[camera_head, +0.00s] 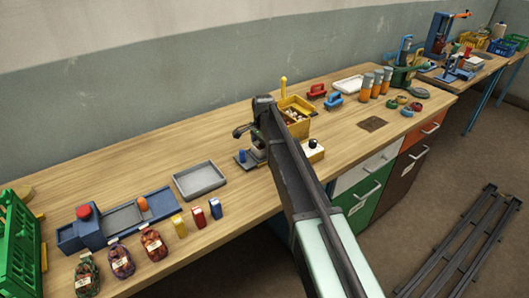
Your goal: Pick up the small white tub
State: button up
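My arm reaches in from the lower right over the wooden workbench (105,197). My gripper (240,133) is at its far end, dark and small, over the middle of the bench. Its fingers are too small and partly hidden to show whether they are open or shut. I cannot clearly make out a small white tub. A pale, cream-white box-like thing (314,155) with a dark round knob stands just right of my arm, partly hidden by it. I cannot tell whether it is the tub.
A grey tray (200,193) lies left of my gripper, and a small blue-based device (245,161) stands below it. A yellow box (297,128) is behind my arm.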

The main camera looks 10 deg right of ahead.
jog(key=c, duration=1)
jog(key=shift+r, duration=0.1)
notch_tip(320, 180, up, 20)
jog(key=p, duration=2)
